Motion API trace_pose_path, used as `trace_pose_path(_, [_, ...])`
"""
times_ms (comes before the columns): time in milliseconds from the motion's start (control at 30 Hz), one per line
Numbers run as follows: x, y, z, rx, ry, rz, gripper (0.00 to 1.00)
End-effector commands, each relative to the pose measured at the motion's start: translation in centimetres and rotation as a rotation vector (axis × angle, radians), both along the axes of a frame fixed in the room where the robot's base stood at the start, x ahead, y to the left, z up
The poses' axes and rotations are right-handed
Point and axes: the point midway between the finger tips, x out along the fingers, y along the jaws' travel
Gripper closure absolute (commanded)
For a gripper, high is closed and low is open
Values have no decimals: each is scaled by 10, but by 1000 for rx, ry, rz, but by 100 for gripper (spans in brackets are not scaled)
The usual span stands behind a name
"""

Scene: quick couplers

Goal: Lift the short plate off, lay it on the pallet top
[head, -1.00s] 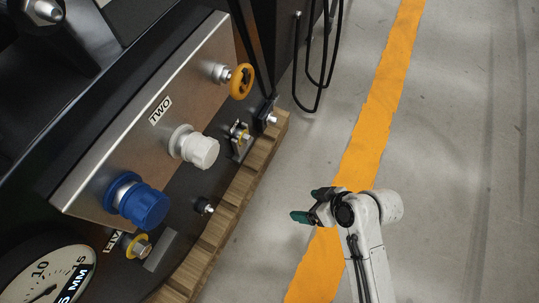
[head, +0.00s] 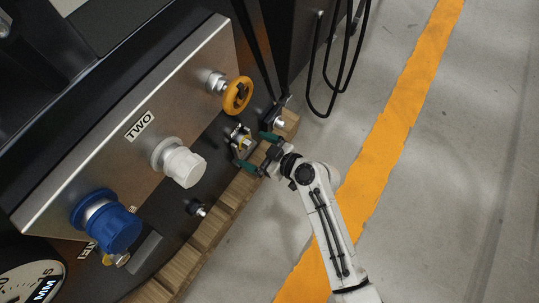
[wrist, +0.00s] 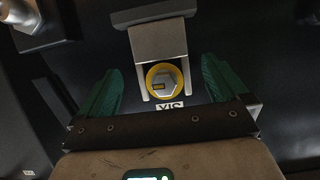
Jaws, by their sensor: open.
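The short plate (wrist: 157,42) is a grey slotted piece in the wrist view. Its two prongs straddle a hex bolt (wrist: 164,83) with a yellow ring, above an upside-down label. In the head view the plate (head: 238,138) is small and partly hidden by my gripper. My gripper (head: 257,151) is open with green fingertips, at the panel's lower edge beside the plate. In the wrist view the fingertips (wrist: 162,88) stand on either side of the bolt and prongs, apart from them. The wooden pallet top (head: 232,196) runs along the foot of the dark panel.
A yellow ring handle (head: 237,96), a white knob (head: 183,167) and a blue knob (head: 113,228) stick out of the panel. A small black fitting (head: 197,208) and a grey strip (head: 146,252) sit lower. Black hoses (head: 333,70) hang at the upper right. The floor at right is clear.

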Motion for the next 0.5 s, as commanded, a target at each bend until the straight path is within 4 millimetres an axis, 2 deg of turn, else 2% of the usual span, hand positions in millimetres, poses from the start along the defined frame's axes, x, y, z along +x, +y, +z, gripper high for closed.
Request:
trace_pose_path(200, [14, 19, -11, -1, 0, 2, 0])
trace_pose_path(500, [18, 24, -12, 1, 1, 1, 0])
